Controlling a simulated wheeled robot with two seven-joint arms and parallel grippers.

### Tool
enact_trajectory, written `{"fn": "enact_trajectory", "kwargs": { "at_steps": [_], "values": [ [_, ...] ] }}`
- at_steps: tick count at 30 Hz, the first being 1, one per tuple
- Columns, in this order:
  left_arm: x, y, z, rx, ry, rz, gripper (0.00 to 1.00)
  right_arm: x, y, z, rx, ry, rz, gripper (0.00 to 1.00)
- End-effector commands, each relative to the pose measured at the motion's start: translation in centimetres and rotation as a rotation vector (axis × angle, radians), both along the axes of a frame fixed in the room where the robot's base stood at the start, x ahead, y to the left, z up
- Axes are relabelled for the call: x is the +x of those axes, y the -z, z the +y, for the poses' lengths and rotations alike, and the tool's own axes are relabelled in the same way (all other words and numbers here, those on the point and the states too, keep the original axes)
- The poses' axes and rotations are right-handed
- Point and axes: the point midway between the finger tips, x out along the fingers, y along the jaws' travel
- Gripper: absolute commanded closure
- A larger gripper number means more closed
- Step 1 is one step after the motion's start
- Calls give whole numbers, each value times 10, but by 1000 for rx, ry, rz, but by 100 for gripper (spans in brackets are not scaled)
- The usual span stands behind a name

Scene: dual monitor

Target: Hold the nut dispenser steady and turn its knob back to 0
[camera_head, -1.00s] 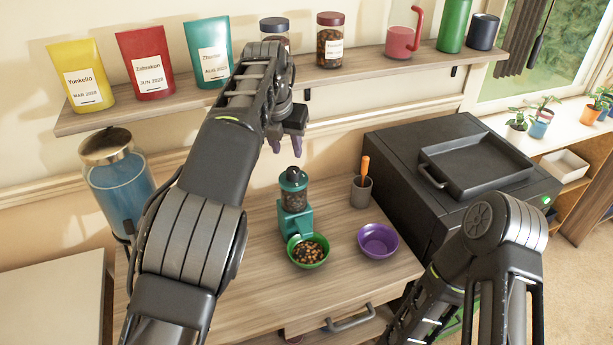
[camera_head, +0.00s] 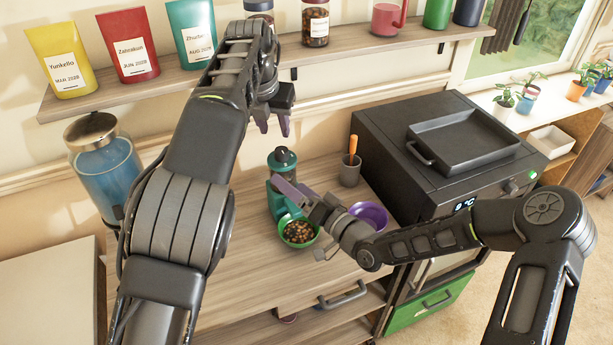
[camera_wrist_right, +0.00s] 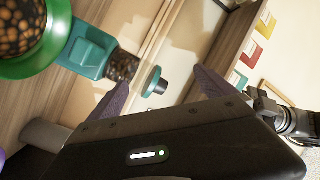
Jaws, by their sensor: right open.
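The nut dispenser (camera_head: 280,158) stands upright on the wooden counter, with a teal top, a clear section and a teal base. My right gripper (camera_head: 291,188) is in front of it and hides its middle. In the right wrist view the dispenser's teal body (camera_wrist_right: 88,50), nut-filled jar (camera_wrist_right: 123,67) and teal top with a dark cap (camera_wrist_right: 154,82) show. The top appears between the two open purple fingers (camera_wrist_right: 160,90); no grip is visible. My left gripper (camera_head: 273,124) is open and empty, above and behind the dispenser. The knob's setting cannot be read.
A green bowl of nuts (camera_head: 301,246) sits at the dispenser's front. A purple bowl (camera_head: 372,213) is partly behind my right gripper. A grey cup (camera_head: 350,173) and a black oven (camera_head: 375,140) stand to the right. The shelf (camera_head: 130,91) above holds packets and jars.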

Motion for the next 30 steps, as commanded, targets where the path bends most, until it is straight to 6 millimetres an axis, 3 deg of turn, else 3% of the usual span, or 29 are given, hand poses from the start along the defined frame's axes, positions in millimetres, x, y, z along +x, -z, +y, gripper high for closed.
{"fn": "enact_trajectory", "kwargs": {
  "at_steps": [1,4,12,30],
  "values": [
    [0,0,0,0,0,0,64,16,2,-5,-77,-22,-95,5],
    [0,0,0,0,0,0,64,37,4,-15,-232,-86,-270,5],
    [0,0,0,0,0,0,64,58,17,-31,-535,-254,-557,5],
    [0,0,0,0,0,0,64,64,21,-26,-574,-281,-588,5]
  ]
}}
